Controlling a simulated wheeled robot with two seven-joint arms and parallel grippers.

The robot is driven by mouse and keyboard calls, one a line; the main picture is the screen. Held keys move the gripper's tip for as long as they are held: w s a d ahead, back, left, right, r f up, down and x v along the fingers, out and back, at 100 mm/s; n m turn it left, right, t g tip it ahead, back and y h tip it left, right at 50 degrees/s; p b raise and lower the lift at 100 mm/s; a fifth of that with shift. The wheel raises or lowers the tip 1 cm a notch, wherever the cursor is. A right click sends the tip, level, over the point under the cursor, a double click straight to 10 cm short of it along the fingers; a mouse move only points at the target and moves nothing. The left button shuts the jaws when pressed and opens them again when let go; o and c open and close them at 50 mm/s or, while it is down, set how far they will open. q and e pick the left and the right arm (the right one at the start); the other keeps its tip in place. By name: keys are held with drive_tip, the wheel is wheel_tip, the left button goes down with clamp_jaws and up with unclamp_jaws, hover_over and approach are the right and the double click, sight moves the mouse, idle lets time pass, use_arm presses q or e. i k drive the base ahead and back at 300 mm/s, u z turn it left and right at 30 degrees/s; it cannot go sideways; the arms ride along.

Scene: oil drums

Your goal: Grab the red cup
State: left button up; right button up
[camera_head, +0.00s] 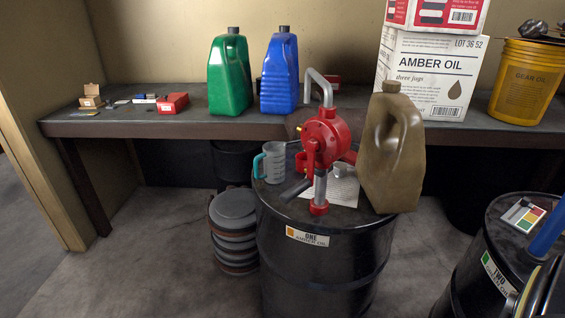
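A small red object (301,164), which may be the red cup, is on top of the black drum labelled ONE AMBER OIL (273,204). It is between a clear measuring jug with a teal handle (272,162) and the red hand pump (322,137). The pump hides part of it, so its full shape cannot be told. Neither of my grippers is in view.
A tan jug (392,150) stands at the drum's right, near a paper sheet (337,188). Behind, a bench (180,126) holds green (229,75) and blue (279,75) jugs. Stacked lids (233,222) are left of the drum; another drum (487,262) is right.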

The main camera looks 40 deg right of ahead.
sight(301, 157)
drive_tip(key=i, duration=3.3)
drive_tip(key=z, duration=2.65)
